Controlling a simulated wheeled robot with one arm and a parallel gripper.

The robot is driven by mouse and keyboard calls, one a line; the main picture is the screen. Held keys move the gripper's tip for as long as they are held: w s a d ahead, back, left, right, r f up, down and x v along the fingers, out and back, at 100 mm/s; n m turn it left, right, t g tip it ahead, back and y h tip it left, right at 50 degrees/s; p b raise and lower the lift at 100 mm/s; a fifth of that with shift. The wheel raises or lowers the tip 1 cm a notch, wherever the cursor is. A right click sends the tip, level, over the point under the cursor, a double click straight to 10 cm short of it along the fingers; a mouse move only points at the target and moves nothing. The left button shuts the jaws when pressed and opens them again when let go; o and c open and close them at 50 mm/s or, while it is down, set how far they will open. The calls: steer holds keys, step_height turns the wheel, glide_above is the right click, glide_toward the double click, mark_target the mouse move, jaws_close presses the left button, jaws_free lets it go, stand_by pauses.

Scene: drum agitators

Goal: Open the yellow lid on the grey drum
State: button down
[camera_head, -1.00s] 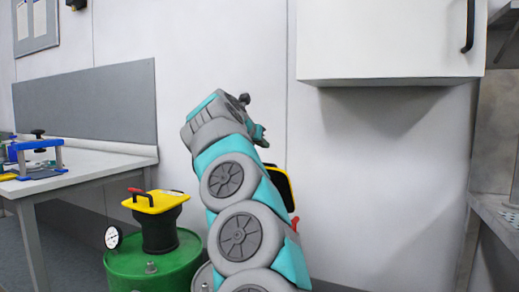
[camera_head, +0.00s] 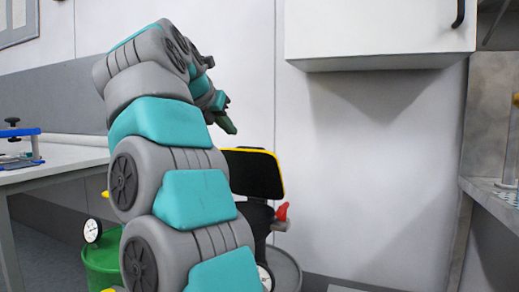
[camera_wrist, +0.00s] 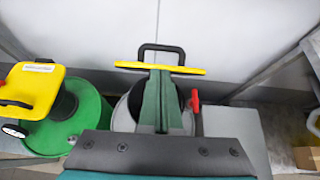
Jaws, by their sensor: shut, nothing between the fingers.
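The grey drum (camera_head: 287,270) stands behind my arm, mostly hidden; it also shows in the wrist view (camera_wrist: 124,118). Its yellow lid (camera_head: 255,174) stands raised on edge, with its black underside showing and a yellow rim. In the wrist view the lid (camera_wrist: 190,71) is a thin yellow strip, with a black handle (camera_wrist: 163,48) on the far side. A red-handled lever (camera_head: 282,212) is at the drum's right. My gripper (camera_wrist: 161,72) is shut and empty, over the drum's dark opening with its tips by the lid; I cannot tell if they touch.
A green drum (camera_wrist: 78,128) with a shut yellow lid (camera_wrist: 32,88) and a gauge (camera_head: 92,231) stands to the left. A workbench (camera_head: 60,162) is at left, a white wall cabinet (camera_head: 375,30) above, and a metal shelf (camera_head: 492,197) at right.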

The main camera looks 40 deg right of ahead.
mark_target(243, 153)
steer(key=x, duration=0.9)
steer(key=shift+w+d+f, duration=0.15)
steer(key=shift+w+d, duration=0.05)
steer(key=shift+w, duration=0.05)
steer(key=w+d+r+p, duration=0.2)
steer(key=w+d+p, duration=0.1)
steer(key=d+p, duration=0.3)
steer(key=shift+w+d+p, duration=0.15)
steer(key=shift+w+p, duration=0.2)
steer(key=shift+p, duration=0.3)
